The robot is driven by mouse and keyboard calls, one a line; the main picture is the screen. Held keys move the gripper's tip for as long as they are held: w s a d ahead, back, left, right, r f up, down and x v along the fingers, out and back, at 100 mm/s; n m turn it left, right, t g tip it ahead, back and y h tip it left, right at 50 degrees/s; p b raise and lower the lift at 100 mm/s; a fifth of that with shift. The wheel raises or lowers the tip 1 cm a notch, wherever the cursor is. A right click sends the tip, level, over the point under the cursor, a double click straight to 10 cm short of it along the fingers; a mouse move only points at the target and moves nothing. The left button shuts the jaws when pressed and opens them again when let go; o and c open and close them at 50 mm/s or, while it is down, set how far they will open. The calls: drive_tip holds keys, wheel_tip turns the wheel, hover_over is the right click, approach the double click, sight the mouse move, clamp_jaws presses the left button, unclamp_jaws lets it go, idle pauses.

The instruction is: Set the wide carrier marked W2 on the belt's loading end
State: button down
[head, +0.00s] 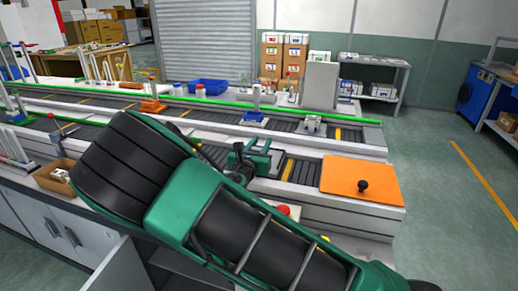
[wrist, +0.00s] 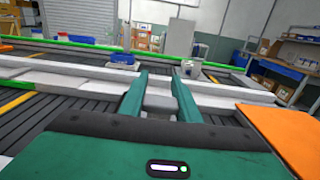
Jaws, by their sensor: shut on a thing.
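My gripper (head: 257,161) is over the near belt (head: 302,172), left of the orange plate. In the wrist view its two green fingers (wrist: 160,78) stand apart with a pale grey block (wrist: 160,102) between them, and they are shut on it. The block looks like a carrier, but no W2 mark can be read. In the head view it is mostly hidden by my gripper, and I cannot tell whether it touches the belt. A blue-based carrier (head: 253,117) and a grey carrier (head: 311,124) stand on the belt behind; their marks are not legible.
An orange plate (head: 345,180) with a black knob covers the near belt's right end. A red button (head: 283,210) is close to my arm. A blue bin (head: 208,86) stands farther back. My arm hides much of the near bench.

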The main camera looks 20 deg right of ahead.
drive_tip(key=shift+f, duration=0.55)
drive_tip(key=c, duration=1.3)
unclamp_jaws()
drive_tip(key=shift+f, duration=0.15)
drive_tip(key=shift+c, duration=0.2)
drive_tip(key=v, duration=1.2)
